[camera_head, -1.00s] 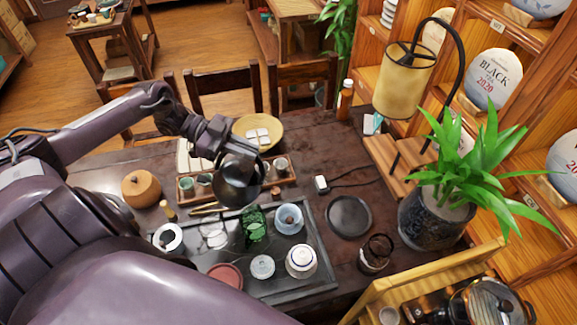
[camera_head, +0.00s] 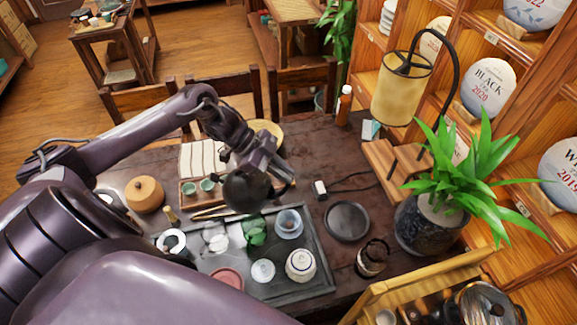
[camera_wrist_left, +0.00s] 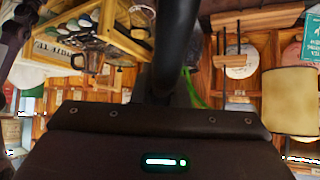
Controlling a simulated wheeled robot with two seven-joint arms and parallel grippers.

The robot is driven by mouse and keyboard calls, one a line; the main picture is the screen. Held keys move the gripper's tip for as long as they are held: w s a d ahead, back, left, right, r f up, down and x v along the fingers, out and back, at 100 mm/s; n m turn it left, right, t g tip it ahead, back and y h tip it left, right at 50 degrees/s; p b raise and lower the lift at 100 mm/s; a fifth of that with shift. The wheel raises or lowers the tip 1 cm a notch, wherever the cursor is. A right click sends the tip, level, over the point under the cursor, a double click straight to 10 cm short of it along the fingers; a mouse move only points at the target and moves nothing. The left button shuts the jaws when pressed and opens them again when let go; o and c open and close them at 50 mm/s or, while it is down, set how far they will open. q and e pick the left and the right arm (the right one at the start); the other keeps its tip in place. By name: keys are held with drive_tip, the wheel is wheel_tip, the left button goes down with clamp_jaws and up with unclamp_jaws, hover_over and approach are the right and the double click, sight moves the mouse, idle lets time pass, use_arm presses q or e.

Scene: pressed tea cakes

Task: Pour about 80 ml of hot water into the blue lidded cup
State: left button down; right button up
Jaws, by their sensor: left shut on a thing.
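A pale blue cup (camera_head: 289,222) stands on the dark tea tray (camera_head: 322,250), near its far right corner; I cannot tell whether its lid is on. My left gripper (camera_head: 263,166) is shut on the handle of a dark round kettle (camera_head: 243,190), held above the far edge of the tray, up and left of the blue cup. The dark handle (camera_wrist_left: 176,45) rises in the left wrist view from my gripper. No water stream shows. The kettle's spout is hard to make out. My right gripper is not in view.
A white cup with a dark rim (camera_head: 300,265), a small pale disc (camera_head: 263,271) and green glass (camera_head: 254,230) crowd the blue cup. A black round plate (camera_head: 347,221) lies right of the tray. A lamp (camera_head: 402,90) and potted plant (camera_head: 424,222) stand at right.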

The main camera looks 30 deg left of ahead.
use_arm(q)
drive_tip(key=shift+w+d+f+y, duration=0.15)
drive_tip(key=shift+w+d+y, duration=0.15)
drive_tip(key=shift+d, duration=0.15)
drive_tip(key=shift+d, duration=0.1)
drive_tip(key=shift+w+d+f+g+y, duration=0.15)
drive_tip(key=shift+d+f+y, duration=0.15)
drive_tip(key=shift+f, duration=0.15)
drive_tip(key=shift+d+f+g+y, duration=0.2)
drive_tip(key=shift+d+f, duration=0.1)
drive_tip(key=shift+f, duration=0.15)
